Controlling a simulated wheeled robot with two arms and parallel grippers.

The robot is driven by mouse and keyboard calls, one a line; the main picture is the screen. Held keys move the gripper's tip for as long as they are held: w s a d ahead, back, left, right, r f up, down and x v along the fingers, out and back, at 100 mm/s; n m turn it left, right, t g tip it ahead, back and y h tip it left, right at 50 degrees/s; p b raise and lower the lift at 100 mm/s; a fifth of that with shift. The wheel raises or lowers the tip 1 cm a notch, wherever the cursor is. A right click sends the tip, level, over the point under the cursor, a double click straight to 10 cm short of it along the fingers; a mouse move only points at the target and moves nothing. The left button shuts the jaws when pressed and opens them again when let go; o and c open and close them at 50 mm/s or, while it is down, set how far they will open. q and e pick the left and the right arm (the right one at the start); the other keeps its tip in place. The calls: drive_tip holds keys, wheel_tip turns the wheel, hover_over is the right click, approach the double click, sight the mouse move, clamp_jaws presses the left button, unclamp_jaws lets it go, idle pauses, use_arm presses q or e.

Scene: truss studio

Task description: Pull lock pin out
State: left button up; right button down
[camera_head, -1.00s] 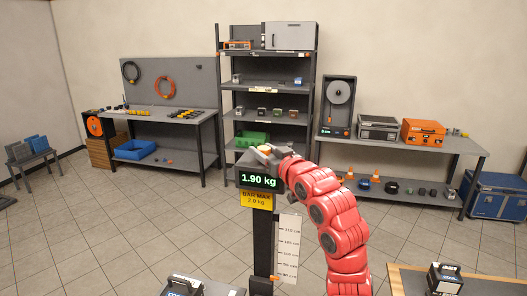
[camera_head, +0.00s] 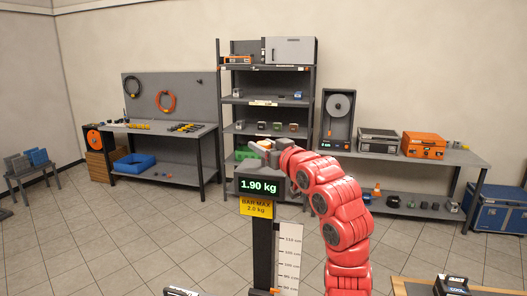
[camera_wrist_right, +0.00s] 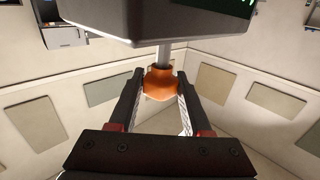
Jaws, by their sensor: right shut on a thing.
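My right gripper (camera_head: 266,149) is at the top of a dark stand (camera_head: 262,245), whose display (camera_head: 258,186) reads 1.90 kg. In the right wrist view, its two fingers are shut around an orange knob (camera_wrist_right: 160,82), which looks like the head of the lock pin. A short grey shaft (camera_wrist_right: 164,56) runs from the knob to the dark display box (camera_wrist_right: 150,18). Some shaft shows between knob and box. How far the shaft reaches inside is hidden. My left gripper is not in view.
A yellow BAR MAX 2.0 kg label (camera_head: 256,208) and a white height scale (camera_head: 288,258) are on the stand. A bench edge (camera_head: 400,288) with a dark box (camera_head: 452,284) is at lower right. Shelves and workbenches stand farther back. Tiled floor is open at left.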

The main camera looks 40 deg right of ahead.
drive_tip(key=shift+c, duration=1.7)
unclamp_jaws()
drive_tip(key=shift+r, duration=0.25)
drive_tip(key=shift+s+f, duration=0.1)
drive_tip(key=shift+s, duration=0.15)
drive_tip(key=s+a+b, duration=0.1)
drive_tip(key=s+b, duration=0.5)
drive_tip(key=s, duration=1.1)
drive_tip(key=shift+a+b, duration=0.2)
drive_tip(key=shift+b, duration=0.15)
